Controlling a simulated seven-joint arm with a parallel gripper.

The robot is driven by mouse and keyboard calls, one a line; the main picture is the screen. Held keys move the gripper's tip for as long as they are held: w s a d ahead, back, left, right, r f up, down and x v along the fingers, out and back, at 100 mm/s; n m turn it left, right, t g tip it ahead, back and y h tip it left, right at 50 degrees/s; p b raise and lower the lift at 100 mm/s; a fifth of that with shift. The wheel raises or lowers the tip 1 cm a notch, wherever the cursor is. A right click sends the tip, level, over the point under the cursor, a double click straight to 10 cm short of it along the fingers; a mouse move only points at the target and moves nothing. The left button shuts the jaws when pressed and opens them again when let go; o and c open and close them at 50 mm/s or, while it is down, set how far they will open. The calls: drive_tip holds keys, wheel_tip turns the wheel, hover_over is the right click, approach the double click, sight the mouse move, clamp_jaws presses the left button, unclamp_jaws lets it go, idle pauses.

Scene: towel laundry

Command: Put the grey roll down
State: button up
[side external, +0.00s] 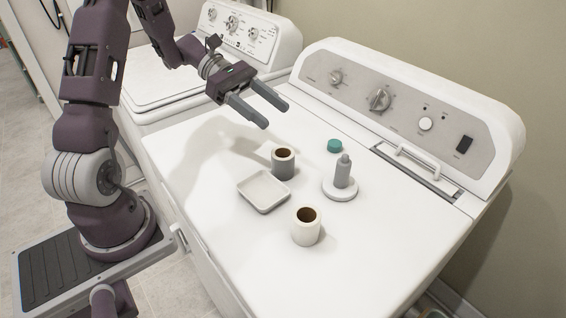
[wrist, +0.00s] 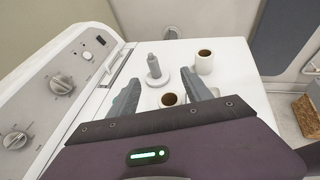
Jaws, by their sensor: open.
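The grey roll (side external: 283,164) stands upright on the white machine top, behind a square white tray (side external: 263,191). Its brown core shows from above. My gripper (side external: 268,107) is open and empty, above and behind the roll, clear of it. In the wrist view my gripper (wrist: 158,84) has its fingers spread, and the grey roll (wrist: 169,100) shows between them, partly hidden by the gripper body.
A white roll (side external: 306,227) stands at the front. A grey bottle (side external: 344,172) stands on a round white dish (side external: 340,190), with a teal lid (side external: 334,146) behind. The control panel (side external: 400,103) rises along the back. The right front top (side external: 390,235) is clear.

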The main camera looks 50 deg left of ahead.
approach(290, 162)
drive_tip(key=shift+w+d+f, duration=1)
drive_tip(key=shift+d+f, duration=0.1)
drive_tip(key=shift+d, duration=0.05)
drive_tip(key=x, duration=0.7)
drive_tip(key=shift+s+d+f, duration=0.1)
drive_tip(key=shift+s, duration=0.1)
clamp_jaws()
